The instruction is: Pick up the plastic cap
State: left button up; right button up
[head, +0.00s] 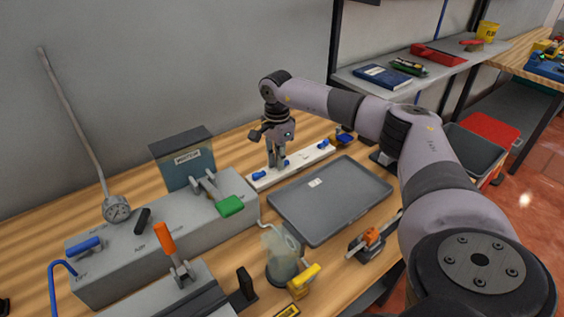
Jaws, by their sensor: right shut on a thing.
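A white strip (310,156) lies on the wooden bench behind the grey tray. Several small blue pieces, which look like plastic caps, sit along it. One blue cap (259,175) is at its left end and another (322,144) is towards its right end. My right gripper (277,165) points down over the strip, between these two. It is shut on a small blue plastic cap (286,162) at its fingertips, mostly hidden by the fingers. The fingertips are at strip level; I cannot tell whether the cap touches the strip. My left gripper is not in view.
An empty grey tray (330,200) lies in front of the strip. A clear jug (281,262) and a yellow-handled clamp (303,279) stand at the front. A shelf (440,70) holds a book and tools at back right.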

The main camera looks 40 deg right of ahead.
jog(key=shift+r, duration=0.1)
notch_tip(320, 180, up, 20)
jog(key=b, duration=0.1)
dwell(0.5)
jog(key=shift+o, duration=0.9)
grip_shut()
jog(key=shift+f, duration=0.2)
